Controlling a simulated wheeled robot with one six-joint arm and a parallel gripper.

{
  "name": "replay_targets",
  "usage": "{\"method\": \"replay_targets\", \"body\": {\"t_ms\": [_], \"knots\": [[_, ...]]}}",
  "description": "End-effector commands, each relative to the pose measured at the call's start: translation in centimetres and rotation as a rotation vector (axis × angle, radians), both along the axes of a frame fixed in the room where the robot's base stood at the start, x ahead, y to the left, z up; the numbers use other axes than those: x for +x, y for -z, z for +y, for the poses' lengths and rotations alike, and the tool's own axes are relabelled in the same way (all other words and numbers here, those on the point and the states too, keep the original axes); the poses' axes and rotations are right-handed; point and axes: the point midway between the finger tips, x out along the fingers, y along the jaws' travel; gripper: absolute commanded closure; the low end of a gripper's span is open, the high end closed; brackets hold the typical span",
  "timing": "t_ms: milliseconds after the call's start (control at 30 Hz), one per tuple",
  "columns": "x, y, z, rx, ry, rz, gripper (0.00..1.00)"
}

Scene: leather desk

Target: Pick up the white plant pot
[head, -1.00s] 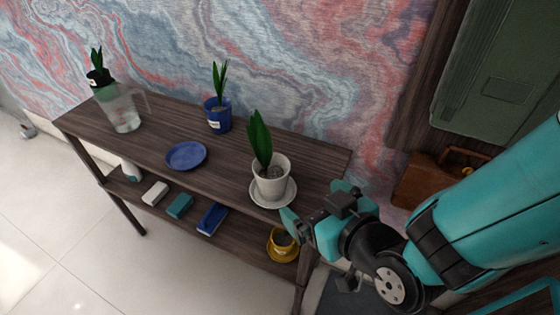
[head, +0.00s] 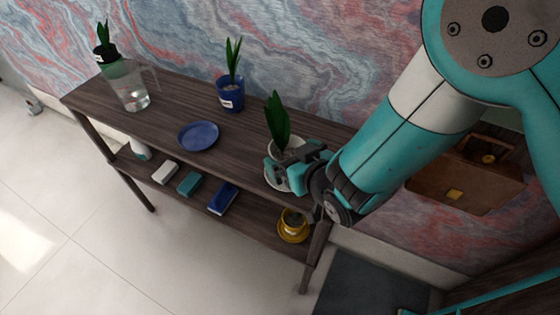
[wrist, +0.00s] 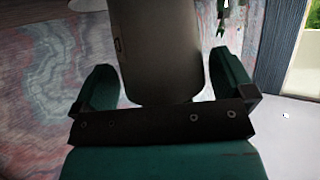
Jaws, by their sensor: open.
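The white plant pot (head: 294,143) holds a plant with tall green leaves and stands near the front right of the shelf's top in the head view. It is mostly hidden behind my gripper (head: 288,162), with part of its white rim showing. My gripper is at the pot's near side, with its teal fingers close to it; I cannot tell whether they touch it. In the wrist view, my gripper (wrist: 165,72) has its two fingers wide apart. A dark grey-brown shape shows between them, and I cannot tell what it is.
The wooden shelf (head: 165,105) also bears a blue plate (head: 199,136), a blue plant pot (head: 231,97) and a glass jug (head: 127,88). A yellow cup (head: 292,222) and several small items sit on the lower board. A brown bag (head: 465,175) is at the right.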

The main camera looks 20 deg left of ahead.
Motion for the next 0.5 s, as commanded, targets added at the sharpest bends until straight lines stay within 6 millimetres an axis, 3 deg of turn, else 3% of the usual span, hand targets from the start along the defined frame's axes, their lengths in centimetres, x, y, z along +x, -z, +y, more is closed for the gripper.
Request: {"method": "replay_targets", "body": {"t_ms": [267, 500], "knots": [[0.00, 0.08, 0.39, 0.000, -0.002, 0.000, 0.02], [0.02, -0.01, 0.42, 0.002, -0.002, -0.002, 0.57]]}}
